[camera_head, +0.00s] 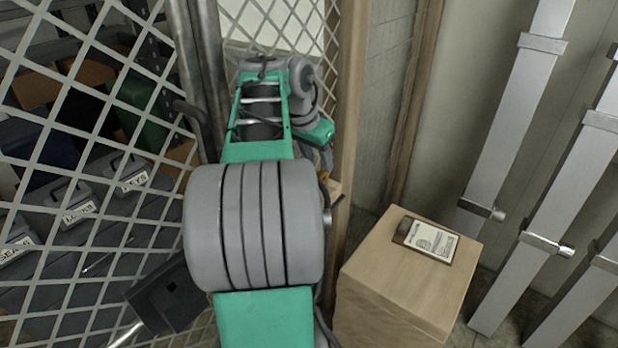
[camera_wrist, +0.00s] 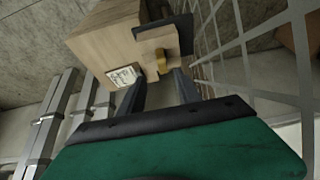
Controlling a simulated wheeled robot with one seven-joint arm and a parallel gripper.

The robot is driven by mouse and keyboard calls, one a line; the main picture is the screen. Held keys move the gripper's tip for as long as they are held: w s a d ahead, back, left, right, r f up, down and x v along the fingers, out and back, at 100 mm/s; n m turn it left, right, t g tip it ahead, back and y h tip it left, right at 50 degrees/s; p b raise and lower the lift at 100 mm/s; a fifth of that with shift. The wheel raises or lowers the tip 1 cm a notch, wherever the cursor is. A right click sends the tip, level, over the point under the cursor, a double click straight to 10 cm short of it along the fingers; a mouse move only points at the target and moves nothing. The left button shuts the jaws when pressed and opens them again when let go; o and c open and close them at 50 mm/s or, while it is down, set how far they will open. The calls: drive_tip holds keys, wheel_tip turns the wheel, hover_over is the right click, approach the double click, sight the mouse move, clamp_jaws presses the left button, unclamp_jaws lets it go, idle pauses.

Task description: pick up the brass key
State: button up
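A small brass-coloured thing (camera_wrist: 161,62), which looks like the brass key, shows in the wrist view against a small light-wood piece (camera_wrist: 158,42). Its exact shape is too small to tell. My gripper (camera_wrist: 157,84) points toward it with its two dark fingers apart. The brass-coloured thing appears between and just beyond the fingertips; I cannot tell whether they touch it. In the head view my arm hides most of this spot, and the key cannot be made out clearly there.
A wooden box (camera_head: 387,295) with a clipboard (camera_head: 432,241) on top stands right of my arm. A wire-mesh partition (camera_head: 75,195) runs close on the left, with grey cases (camera_head: 75,205) behind it. A wooden post (camera_head: 352,100) rises beside my arm. Metal posts (camera_head: 515,120) stand at right.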

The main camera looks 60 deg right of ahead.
sight(322, 172)
drive_tip(key=x, duration=0.4)
drive_tip(key=p+x, duration=0.1)
drive_tip(key=x, duration=0.2)
drive_tip(key=shift+w, duration=0.35)
clamp_jaws()
